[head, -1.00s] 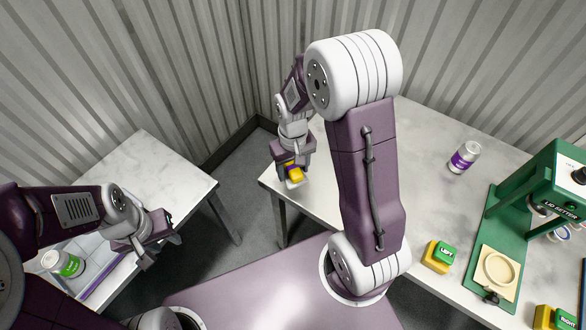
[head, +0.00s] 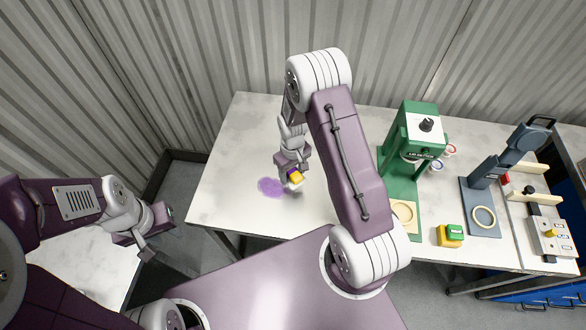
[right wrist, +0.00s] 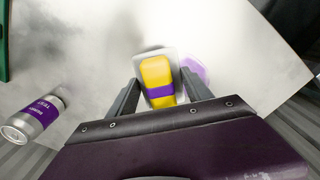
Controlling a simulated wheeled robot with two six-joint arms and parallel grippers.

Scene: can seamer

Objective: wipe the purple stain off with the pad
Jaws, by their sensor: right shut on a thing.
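The purple stain (head: 270,187) is a pale patch on the white marbled table, near its left end. It also shows in the right wrist view (right wrist: 196,69), partly hidden behind the pad and a finger. The pad (head: 295,177) has a yellow grip with a purple band and a pale base; it also shows in the right wrist view (right wrist: 157,78). My right gripper (head: 292,171) is shut on the pad, just right of the stain. Whether the base touches the table is unclear.
A can with a purple label (right wrist: 36,118) stands on the table in the wrist view. The green lid machine (head: 402,165), a yellow block with a green button (head: 451,235) and a blue-grey press (head: 483,195) occupy the right part. The table around the stain is clear.

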